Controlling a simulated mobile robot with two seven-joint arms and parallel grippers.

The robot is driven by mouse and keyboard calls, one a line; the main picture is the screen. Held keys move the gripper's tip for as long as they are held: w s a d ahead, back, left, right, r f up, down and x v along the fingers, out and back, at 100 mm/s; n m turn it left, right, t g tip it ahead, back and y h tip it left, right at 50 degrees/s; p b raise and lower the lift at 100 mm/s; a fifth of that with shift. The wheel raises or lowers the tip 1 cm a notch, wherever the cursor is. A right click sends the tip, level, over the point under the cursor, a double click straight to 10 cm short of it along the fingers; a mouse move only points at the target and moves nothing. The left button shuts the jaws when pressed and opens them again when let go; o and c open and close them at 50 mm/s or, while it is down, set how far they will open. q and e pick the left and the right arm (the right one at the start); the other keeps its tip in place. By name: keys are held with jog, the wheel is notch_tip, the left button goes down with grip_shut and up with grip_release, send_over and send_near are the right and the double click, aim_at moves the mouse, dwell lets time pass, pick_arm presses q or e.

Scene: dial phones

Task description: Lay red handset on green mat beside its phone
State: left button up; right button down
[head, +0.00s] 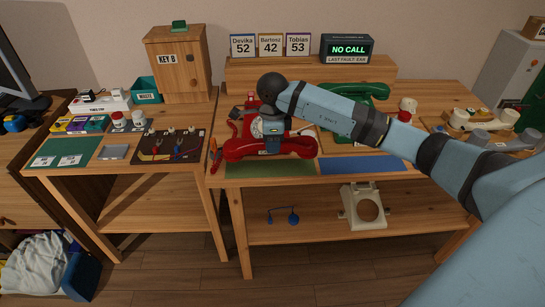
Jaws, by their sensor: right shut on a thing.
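The red handset (240,147) lies crosswise in front of the red phone (249,105), near the back edge of the green mat (262,170). My right gripper (273,146) points down at the handset's middle and is shut on it. My right arm comes in from the right and hides much of the red phone. I cannot tell whether the handset touches the mat or is held just above it. My left gripper is out of view.
A blue mat (365,165) lies right of the green one. A green phone's handset (355,91) shows behind my arm. A cream handset (484,119) lies at the right. A screwdriver (216,157) lies by the left edge. The lower shelf holds a white phone shell (363,205).

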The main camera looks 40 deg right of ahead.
jog(key=shift+f, duration=2.8)
jog(key=shift+b, duration=0.35)
jog(key=c, duration=0.8)
grip_release()
jog(key=shift+f, duration=0.1)
